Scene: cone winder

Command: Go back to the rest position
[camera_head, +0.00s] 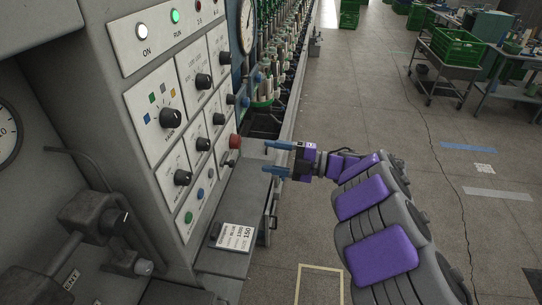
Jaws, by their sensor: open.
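My gripper (278,158) is at the middle of the view, at the end of my purple and grey arm. Its two blue fingers point left and are apart, with nothing between them. The fingertips are to the right of the red button (235,141) on the control panel (151,88). A gap seems to lie between them and the panel, though the depth is hard to judge. The arm reaches in from the lower right.
The grey machine fills the left side, with knobs and a ledge holding a printed card (235,238). A row of spindles runs back behind the panel. A cart with a green crate (457,47) stands at the upper right. Open floor (330,90) lies between.

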